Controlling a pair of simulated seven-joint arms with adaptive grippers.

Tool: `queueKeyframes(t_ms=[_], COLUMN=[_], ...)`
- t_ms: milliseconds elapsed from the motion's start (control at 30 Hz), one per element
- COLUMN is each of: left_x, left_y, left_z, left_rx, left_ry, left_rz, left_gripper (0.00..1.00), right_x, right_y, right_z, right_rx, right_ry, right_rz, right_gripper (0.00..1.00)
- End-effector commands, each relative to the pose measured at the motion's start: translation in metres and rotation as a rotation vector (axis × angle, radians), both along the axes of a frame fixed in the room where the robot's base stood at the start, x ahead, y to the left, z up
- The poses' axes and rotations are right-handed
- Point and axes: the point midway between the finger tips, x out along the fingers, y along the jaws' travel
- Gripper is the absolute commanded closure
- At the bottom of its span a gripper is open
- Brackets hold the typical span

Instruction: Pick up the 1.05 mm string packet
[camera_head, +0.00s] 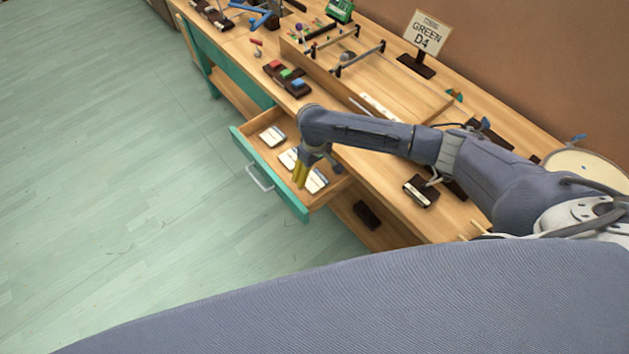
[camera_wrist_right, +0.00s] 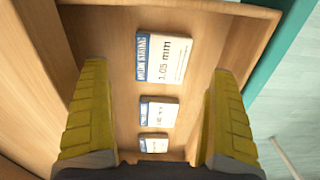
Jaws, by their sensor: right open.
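The 1.05 mm string packet (camera_wrist_right: 163,58) lies flat on the floor of the open drawer, white with a blue band and its label readable in the right wrist view. In the head view it appears to be the packet at the near end of the drawer (camera_head: 317,181), partly hidden by my right gripper (camera_head: 300,175). My right gripper is open and empty, pointing down over the drawer. In the wrist view its yellow fingers (camera_wrist_right: 154,115) stand on either side of the packet row, with the 1.05 mm packet beyond the tips. My left gripper is out of view.
Two similar packets, a middle one (camera_wrist_right: 158,112) and a far one (camera_head: 272,135), lie in the same drawer (camera_head: 264,181). The drawer walls and teal front are close to the fingers. The bench top above holds coloured blocks (camera_head: 287,77) and a "GREEN D4" sign (camera_head: 427,34).

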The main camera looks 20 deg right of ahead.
Motion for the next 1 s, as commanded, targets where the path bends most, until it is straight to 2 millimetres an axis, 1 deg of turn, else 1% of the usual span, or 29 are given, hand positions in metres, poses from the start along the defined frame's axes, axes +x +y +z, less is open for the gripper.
queueKeyframes(t_ms=[200, 400, 533, 767, 1000], left_x=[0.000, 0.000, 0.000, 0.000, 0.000], left_y=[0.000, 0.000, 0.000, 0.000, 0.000], left_z=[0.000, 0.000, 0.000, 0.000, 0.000], left_rx=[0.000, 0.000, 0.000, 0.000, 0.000], left_ry=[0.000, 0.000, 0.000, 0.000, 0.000], left_rz=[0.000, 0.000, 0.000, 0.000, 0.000], left_gripper=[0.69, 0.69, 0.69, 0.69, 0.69], right_x=[-0.003, -0.002, -0.002, -0.002, -0.002], right_y=[0.002, 0.001, 0.001, 0.001, 0.001], right_z=[-0.027, -0.045, -0.050, -0.050, -0.049], right_rx=[0.000, 0.000, 0.000, -0.001, -0.001], right_ry=[0.005, 0.002, 0.002, 0.002, 0.002], right_rz=[-0.002, -0.001, -0.001, -0.001, -0.001], right_gripper=[0.07, 0.07, 0.07, 0.07, 0.35])
